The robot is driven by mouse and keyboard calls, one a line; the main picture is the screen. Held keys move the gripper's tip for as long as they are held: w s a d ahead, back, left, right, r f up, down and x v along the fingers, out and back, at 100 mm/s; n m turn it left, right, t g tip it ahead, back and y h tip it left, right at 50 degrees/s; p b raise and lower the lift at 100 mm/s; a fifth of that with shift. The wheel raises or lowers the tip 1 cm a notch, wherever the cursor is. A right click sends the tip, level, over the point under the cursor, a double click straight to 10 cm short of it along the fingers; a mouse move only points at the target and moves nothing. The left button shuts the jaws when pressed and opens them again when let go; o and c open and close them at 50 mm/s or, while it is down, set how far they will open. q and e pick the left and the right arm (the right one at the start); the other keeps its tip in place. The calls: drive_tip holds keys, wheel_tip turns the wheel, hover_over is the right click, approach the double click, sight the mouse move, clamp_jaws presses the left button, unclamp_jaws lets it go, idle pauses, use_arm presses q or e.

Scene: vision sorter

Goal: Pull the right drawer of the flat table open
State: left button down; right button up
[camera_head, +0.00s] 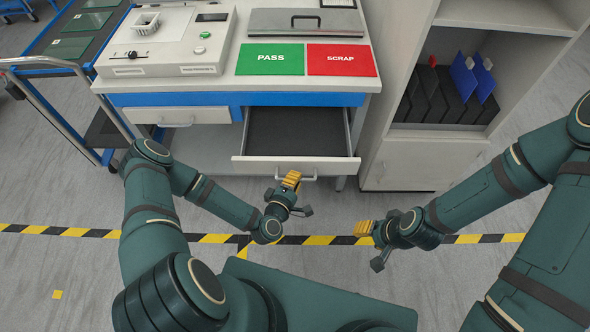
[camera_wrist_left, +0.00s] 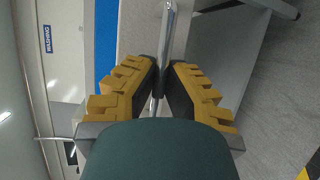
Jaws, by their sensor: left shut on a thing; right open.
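The flat table (camera_head: 230,83) has a blue front band. Its right drawer (camera_head: 296,163) stands well open and shows a dark, empty-looking floor. My left gripper (camera_head: 292,178) is at the handle on this drawer's front. In the left wrist view my left gripper (camera_wrist_left: 160,85) has its yellow fingers shut on the metal handle (camera_wrist_left: 168,40). The left drawer (camera_head: 178,116) of the table is closed. My right gripper (camera_head: 363,228) is open and empty, apart from the drawer, above the floor.
A green PASS mat (camera_head: 270,59) and a red SCRAP mat (camera_head: 341,60) lie on the tabletop, near a white device (camera_head: 168,45). A cabinet (camera_head: 425,160) stands close on the right, with a trolley (camera_head: 65,60) on the left. Striped floor tape (camera_head: 208,238) crosses clear floor.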

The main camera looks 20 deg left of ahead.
use_arm(q)
drive_tip(key=shift+s+d, duration=0.25)
drive_tip(key=shift+s, duration=0.55)
drive_tip(key=shift+s+d, duration=0.25)
drive_tip(key=shift+s, duration=0.55)
drive_tip(key=shift+s+d, duration=0.25)
drive_tip(key=shift+s, duration=0.55)
drive_tip(key=c, duration=1)
unclamp_jaws()
drive_tip(key=v, duration=1.2)
